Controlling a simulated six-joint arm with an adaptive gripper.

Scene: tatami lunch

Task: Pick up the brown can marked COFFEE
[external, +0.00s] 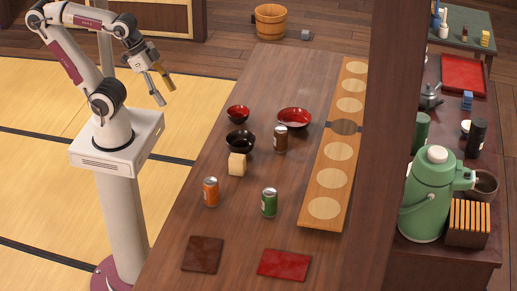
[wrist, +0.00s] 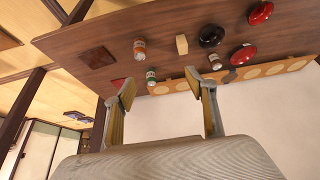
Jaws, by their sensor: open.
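The brown can (external: 280,138) stands upright on the table, between the black bowl and the larger red bowl; its lettering is too small to read. It also shows in the wrist view (wrist: 215,62), near the tip of the right finger. An orange can (external: 211,191) and a green can (external: 269,202) stand nearer the front. My gripper (external: 165,93) is open and empty, raised in the air to the left of the table, well apart from the cans. Its two spread fingers show in the wrist view (wrist: 160,80).
A black bowl (external: 240,141), a small red bowl (external: 237,114), a larger red bowl (external: 294,118) and a wooden block (external: 237,164) stand close to the brown can. A long board (external: 311,205) with pale discs lies to the right. A dark post (external: 385,120) rises beyond it.

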